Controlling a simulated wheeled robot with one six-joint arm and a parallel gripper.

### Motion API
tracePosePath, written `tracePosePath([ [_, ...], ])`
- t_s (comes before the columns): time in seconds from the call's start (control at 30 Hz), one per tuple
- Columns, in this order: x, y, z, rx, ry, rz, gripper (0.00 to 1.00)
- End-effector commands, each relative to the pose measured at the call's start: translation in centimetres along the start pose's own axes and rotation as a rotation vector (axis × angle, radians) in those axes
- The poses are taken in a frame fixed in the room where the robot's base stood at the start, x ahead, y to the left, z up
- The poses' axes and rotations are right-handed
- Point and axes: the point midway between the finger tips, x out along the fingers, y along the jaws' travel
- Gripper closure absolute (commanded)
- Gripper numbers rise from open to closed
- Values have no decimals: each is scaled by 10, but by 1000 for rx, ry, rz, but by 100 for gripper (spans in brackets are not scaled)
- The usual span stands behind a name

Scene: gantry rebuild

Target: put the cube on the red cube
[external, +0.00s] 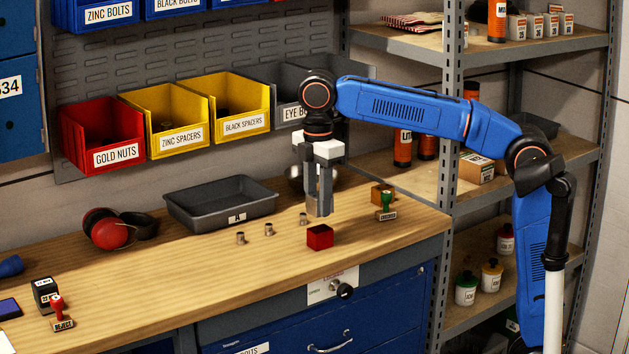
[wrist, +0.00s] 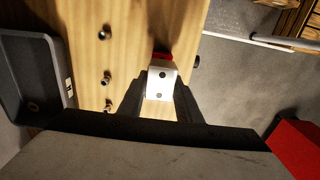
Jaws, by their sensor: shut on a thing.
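The red cube (external: 320,237) sits on the wooden workbench near its front edge, and only a strip of it (wrist: 162,56) shows in the wrist view. My gripper (external: 319,208) points down just above the red cube in the external view. In the wrist view my gripper (wrist: 160,98) is shut on a pale cube (wrist: 160,84) with dark spots on its face. The pale cube overlaps most of the red cube there. In the external view the fingers largely hide the held cube, and I cannot tell the exact gap to the red cube.
Several small metal pieces (external: 269,230) stand left of the red cube. A grey tray (external: 222,222) lies behind them. A green-handled stamp (external: 387,206) and a wooden block (external: 383,192) stand to the right. Red ear defenders (external: 109,230) lie left. Open bins (external: 103,137) hang behind.

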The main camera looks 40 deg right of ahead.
Motion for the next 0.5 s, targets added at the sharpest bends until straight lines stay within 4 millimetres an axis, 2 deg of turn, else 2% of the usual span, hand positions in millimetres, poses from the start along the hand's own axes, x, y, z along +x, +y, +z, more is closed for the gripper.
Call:
tracePosePath([
  [0.23, 31, -1, 1, 0, -1, -1, 98],
  [0.5, 37, 0, 0, 0, 1, 1, 98],
])
